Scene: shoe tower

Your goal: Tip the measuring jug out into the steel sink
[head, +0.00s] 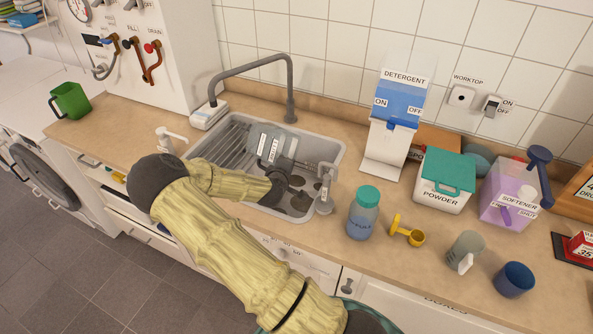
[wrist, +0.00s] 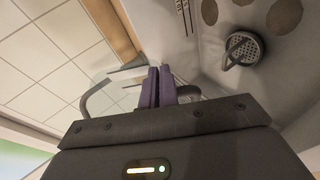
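The measuring jug (head: 270,143) is a grey, see-through vessel with white marked strips. In the head view it is tilted over the steel sink (head: 337,150), inside its outline. My gripper (wrist: 158,87) has its two purple fingers close together in the wrist view, and the jug's clear wall appears around them. I take the gripper to be shut on the jug; the exact contact is hidden. In the head view my dark wrist covers part of the jug's near side. The wrist view is rolled well over, with wall tiles at left and the drain strainer (wrist: 245,48) at upper right.
A dark tap (head: 289,90) arches over the sink. A grey fitting (head: 325,187) stands at its right rim. On the worktop to the right are a teal-lidded jar (head: 363,213), a yellow scoop (head: 408,232), a translucent mug (head: 466,250) and a blue cup (head: 515,280).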

